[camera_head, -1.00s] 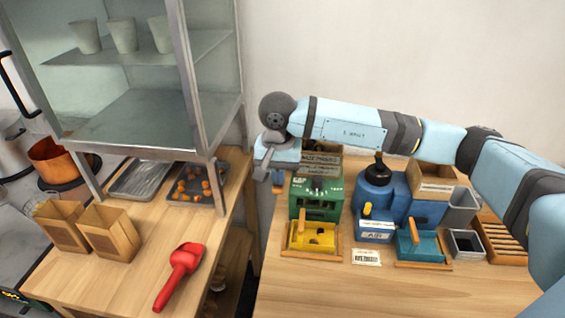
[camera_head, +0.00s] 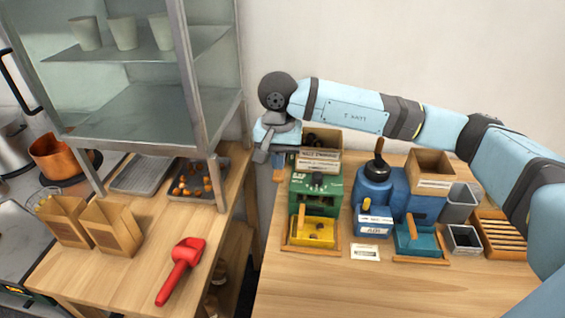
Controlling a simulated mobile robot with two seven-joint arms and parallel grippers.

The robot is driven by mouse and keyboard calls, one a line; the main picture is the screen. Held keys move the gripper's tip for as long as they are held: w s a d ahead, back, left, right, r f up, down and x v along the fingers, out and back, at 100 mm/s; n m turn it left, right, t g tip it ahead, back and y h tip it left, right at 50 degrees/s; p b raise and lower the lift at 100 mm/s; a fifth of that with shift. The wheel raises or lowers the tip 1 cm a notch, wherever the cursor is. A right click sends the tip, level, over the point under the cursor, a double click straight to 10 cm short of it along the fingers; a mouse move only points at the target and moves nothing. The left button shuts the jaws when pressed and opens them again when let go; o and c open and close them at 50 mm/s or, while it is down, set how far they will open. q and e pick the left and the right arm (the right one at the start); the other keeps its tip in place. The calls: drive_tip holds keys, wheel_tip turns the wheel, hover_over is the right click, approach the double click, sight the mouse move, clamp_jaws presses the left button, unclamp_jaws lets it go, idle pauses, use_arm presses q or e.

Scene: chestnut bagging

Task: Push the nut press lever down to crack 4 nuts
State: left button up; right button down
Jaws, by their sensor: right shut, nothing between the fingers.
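A green machine (camera_head: 316,193), which looks like the nut press, stands at the left of the right-hand table, with a yellow tray (camera_head: 313,232) in front and a box of dark nuts (camera_head: 322,140) on top. A small blue part with an orange-brown end (camera_head: 279,175) shows at its left side; I cannot tell if it is the lever. My right gripper (camera_head: 262,156) is shut and empty, above and left of the green machine, beside the blue part; I cannot tell if they touch. My left gripper is out of view.
A blue machine (camera_head: 378,190) with a black knob and a teal tray (camera_head: 421,241) stand to the right. Grey bins (camera_head: 463,240) and a slatted wooden rack (camera_head: 503,236) are farther right. A red scoop (camera_head: 181,270), paper bags (camera_head: 110,228) and a nut tray (camera_head: 193,182) are on the left counter.

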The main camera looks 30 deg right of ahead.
sight(279, 174)
drive_tip(key=shift+f+b, duration=0.6)
drive_tip(key=shift+f, duration=0.45)
wheel_tip(279, 174, down, 2)
drive_tip(key=shift+f+b, duration=0.1)
drive_tip(key=shift+b, duration=1.05)
drive_tip(key=shift+f, duration=0.1)
drive_tip(key=shift+s+a+f+b, duration=0.1)
drive_tip(key=shift+s+f+b, duration=0.05)
drive_tip(key=shift+f+b, duration=0.9)
drive_tip(key=shift+f, duration=0.1)
